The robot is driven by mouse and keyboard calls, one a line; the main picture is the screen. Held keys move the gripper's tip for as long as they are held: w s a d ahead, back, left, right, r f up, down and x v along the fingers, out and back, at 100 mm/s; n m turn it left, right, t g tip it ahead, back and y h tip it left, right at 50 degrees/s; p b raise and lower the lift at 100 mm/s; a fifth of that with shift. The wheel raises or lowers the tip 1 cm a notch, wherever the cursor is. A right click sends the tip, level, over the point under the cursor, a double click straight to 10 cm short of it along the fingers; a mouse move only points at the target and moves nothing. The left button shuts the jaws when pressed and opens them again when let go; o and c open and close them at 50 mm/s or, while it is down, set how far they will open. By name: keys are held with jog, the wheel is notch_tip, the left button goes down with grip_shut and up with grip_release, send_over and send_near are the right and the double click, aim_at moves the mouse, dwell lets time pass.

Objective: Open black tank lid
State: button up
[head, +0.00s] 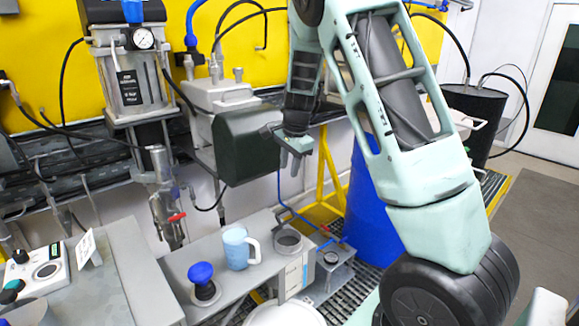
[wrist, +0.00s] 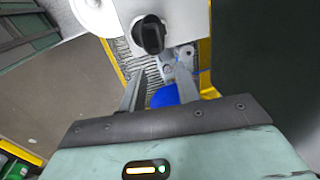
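A black drum-shaped tank (head: 485,118) stands at the right back in the head view, partly hidden behind my arm. Its dark top (head: 478,91) faces up, with black hoses arching over it. I cannot make out a separate lid edge or whether it is open. My gripper (head: 291,166) hangs pointing down near the picture's middle, left of the black tank and well apart from it. In the wrist view its two fingers (wrist: 158,82) are spread with nothing held between them. The black tank cannot be made out for certain in the wrist view.
A dark box (head: 245,145) is close to the left of my gripper. A blue drum (head: 368,215) stands below right. A bench holds a light-blue mug (head: 238,248) and a blue knob (head: 201,272). A black knob (wrist: 149,36) shows ahead in the wrist view. Open floor (head: 540,210) lies right.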

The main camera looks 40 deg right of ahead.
aim_at(290, 210)
jog(key=shift+s+f, duration=0.1)
jog(key=c, duration=0.7)
jog(key=s+d+f+t, duration=0.1)
jog(key=s+d+f, duration=0.1)
jog(key=s+f, duration=0.2)
notch_tip(290, 210, down, 3)
jog(key=shift+f+m, duration=0.15)
jog(key=shift+m, duration=0.15)
jog(key=w+f+p, duration=0.1)
jog(key=f, duration=0.2)
jog(key=w+a+f+t+p, duration=0.1)
jog(key=w+f, duration=0.1)
jog(key=f, duration=0.1)
jog(key=w+f+t+p, duration=0.1)
jog(key=f, duration=0.2)
jog(key=shift+w+a+f, duration=0.1)
jog(key=shift+w+a, duration=0.15)
jog(key=shift+a, duration=0.05)
